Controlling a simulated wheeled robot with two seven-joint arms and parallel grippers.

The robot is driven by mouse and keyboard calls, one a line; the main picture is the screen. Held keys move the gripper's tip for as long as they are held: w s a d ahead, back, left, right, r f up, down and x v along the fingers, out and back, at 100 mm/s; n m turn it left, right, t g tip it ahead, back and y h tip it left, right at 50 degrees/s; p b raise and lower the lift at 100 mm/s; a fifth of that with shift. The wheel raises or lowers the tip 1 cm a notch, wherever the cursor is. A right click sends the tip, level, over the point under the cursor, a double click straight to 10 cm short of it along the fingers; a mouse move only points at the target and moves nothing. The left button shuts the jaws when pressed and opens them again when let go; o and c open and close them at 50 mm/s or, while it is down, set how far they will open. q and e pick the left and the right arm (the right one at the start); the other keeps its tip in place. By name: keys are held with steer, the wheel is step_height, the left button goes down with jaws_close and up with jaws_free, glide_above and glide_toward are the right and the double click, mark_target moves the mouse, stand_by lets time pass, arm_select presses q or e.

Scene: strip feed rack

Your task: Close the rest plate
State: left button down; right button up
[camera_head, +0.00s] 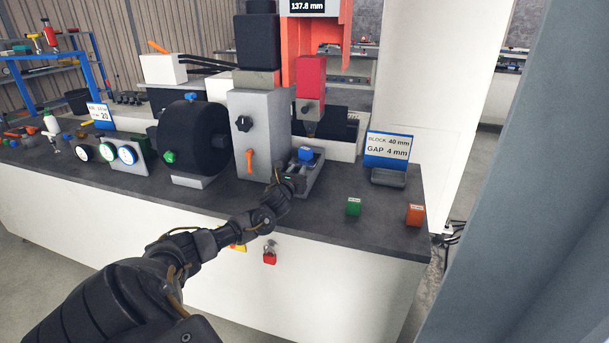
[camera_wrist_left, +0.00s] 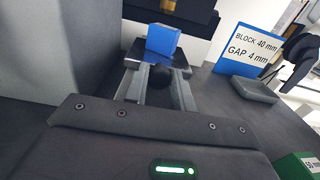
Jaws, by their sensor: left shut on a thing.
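My left gripper (camera_head: 291,178) reaches in to the grey rest unit (camera_head: 312,177) at the foot of the upright machine. It is shut on a round black knob (camera_wrist_left: 160,77), which shows between its two grey fingers in the left wrist view. Just beyond the knob is a dark plate (camera_wrist_left: 135,55), apparently the rest plate. A blue block (camera_head: 306,154) sits on it and also shows in the left wrist view (camera_wrist_left: 163,40). The gripper hides part of the unit's near end. I cannot tell how far the plate stands open. My right gripper is not in view.
A grey column (camera_head: 262,130) with an orange handle (camera_head: 250,160) stands close left of the gripper. A "BLOCK 40 mm, GAP 4 mm" sign (camera_head: 388,148) is to the right. Green (camera_head: 353,207) and orange (camera_head: 415,214) blocks stand near the front edge. Bench between is clear.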

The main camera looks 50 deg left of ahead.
arm_select(q)
steer(key=c, duration=1.4)
jaws_free()
steer(key=shift+c, duration=0.2)
steer(key=shift+o, duration=1.2)
steer(key=shift+s, duration=0.15)
steer(key=shift+s+d, duration=0.25)
steer(key=shift+s, duration=0.1)
steer(key=v, duration=0.8)
steer(key=shift+s+d+f, duration=0.1)
steer(key=shift+s+d, duration=0.05)
steer(key=shift+s, duration=0.1)
steer(key=shift+s+d, duration=0.25)
steer(key=shift+s, duration=0.25)
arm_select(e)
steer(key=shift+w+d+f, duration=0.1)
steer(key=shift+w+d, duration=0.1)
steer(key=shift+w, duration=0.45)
